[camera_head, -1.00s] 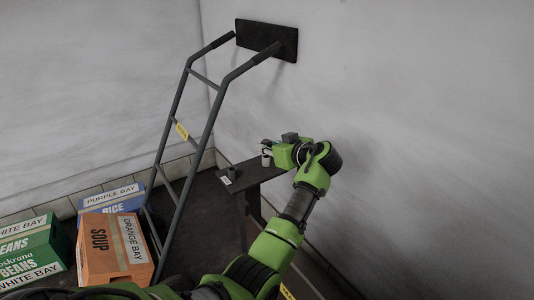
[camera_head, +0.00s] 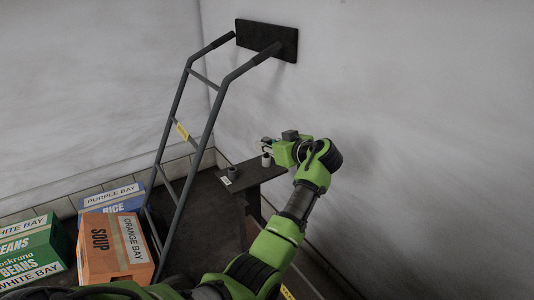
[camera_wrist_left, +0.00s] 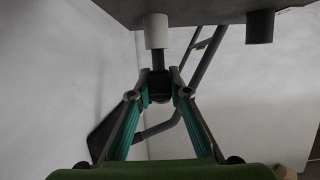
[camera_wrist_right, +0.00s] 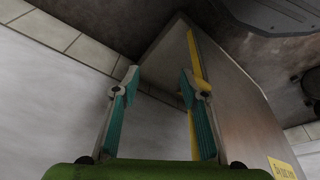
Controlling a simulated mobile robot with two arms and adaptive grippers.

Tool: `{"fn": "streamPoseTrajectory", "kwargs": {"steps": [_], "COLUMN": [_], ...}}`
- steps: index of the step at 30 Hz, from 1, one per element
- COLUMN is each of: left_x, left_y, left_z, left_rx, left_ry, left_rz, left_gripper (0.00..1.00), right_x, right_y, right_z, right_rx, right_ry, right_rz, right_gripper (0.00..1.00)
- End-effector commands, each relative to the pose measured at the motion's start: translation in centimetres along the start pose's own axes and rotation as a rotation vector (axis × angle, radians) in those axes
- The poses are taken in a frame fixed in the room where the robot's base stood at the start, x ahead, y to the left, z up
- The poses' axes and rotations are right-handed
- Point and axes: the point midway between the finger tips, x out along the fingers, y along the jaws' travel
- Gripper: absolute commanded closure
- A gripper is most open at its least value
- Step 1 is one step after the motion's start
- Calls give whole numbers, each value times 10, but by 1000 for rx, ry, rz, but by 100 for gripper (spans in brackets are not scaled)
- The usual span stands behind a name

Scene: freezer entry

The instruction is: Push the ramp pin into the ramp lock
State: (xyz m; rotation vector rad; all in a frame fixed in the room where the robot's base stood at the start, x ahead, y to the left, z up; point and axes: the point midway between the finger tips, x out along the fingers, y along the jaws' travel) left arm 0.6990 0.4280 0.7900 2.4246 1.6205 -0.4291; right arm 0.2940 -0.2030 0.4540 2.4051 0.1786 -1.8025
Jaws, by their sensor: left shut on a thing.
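My left gripper (camera_head: 268,144) is at the far end of a small dark shelf (camera_head: 256,171). In the left wrist view its teal fingers (camera_wrist_left: 159,88) are shut on the dark head of a pin (camera_wrist_left: 158,86). The pin's thin dark rod points at a pale cylinder (camera_wrist_left: 157,32) on the shelf and meets its end; how deep it sits cannot be told. The pale cylinder also shows in the head view (camera_head: 267,160). A dark cylinder (camera_head: 233,172) stands beside it on the shelf. My right gripper (camera_wrist_right: 158,88) is open and empty, seen only in its wrist view.
A tall dark rail frame (camera_head: 205,135) stands left of the shelf. An orange soup box (camera_head: 98,250), green beans boxes (camera_head: 35,245) and a blue rice box (camera_head: 110,205) sit at lower left. A yellow-edged panel (camera_wrist_right: 225,80) is close behind my right gripper.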

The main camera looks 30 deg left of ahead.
Motion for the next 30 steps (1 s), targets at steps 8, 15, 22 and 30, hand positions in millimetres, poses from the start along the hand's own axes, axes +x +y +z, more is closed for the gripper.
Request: {"fn": "streamPoseTrajectory", "kwargs": {"steps": [8,15,22,30], "left_x": [0,-1,-2,-2], "left_y": [0,0,0,0], "left_z": [-2,-2,-5,-6], "left_rx": [0,0,0,0], "left_ry": [0,0,0,0], "left_rz": [0,0,0,0], "left_gripper": [100,100,100,100], "right_x": [7,5,8,16], "right_y": [0,-3,-4,-4], "right_z": [1,-2,-1,4], "right_rx": [1,6,6,5], "right_ry": [-4,2,-1,-11], "right_rz": [-1,-6,-7,-7], "right_gripper": [60,60,60,60]}}
